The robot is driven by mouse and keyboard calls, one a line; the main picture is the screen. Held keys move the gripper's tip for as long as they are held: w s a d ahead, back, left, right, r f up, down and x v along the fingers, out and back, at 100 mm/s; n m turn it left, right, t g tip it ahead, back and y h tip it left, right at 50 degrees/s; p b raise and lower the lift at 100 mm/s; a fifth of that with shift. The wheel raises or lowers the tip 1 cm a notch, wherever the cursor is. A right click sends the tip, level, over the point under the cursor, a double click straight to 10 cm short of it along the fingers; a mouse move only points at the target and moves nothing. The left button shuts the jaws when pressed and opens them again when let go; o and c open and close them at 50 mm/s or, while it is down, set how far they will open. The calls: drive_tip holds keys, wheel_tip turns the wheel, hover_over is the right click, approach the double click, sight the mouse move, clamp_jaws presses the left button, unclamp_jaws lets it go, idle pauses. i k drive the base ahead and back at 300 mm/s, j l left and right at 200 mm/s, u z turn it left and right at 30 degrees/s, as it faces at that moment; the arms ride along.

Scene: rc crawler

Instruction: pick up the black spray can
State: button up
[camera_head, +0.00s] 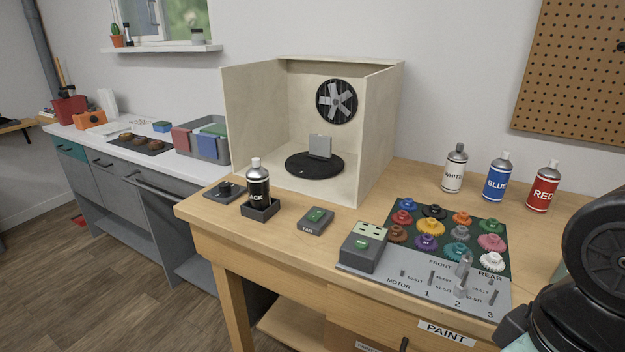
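The black spray can (257,185) stands upright in a small dark square holder (261,209) near the left front edge of the wooden bench. It has a light cap, and part of its label, "ACK", faces me. Its lower end is hidden inside the holder. A large dark part of my arm fills the lower right corner, well to the right of the can. My gripper's fingers do not show.
An open spray booth (383,130) with a fan and turntable (300,167) stands behind the can. A FAN button box (315,221) sits just right of it. White (454,170), blue (496,180) and red (543,188) cans stand at right, behind a mat of colored gears (430,226).

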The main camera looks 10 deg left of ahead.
sight(258, 178)
drive_tip(key=i+j+z, duration=0.1)
drive_tip(key=j, duration=0.5)
drive_tip(key=i+j+z, duration=0.1)
drive_tip(key=j, duration=0.5)
drive_tip(key=i+j+z, duration=0.15)
drive_tip(key=j, duration=0.45)
drive_tip(key=i+j+z, duration=0.1)
drive_tip(key=j, duration=0.55)
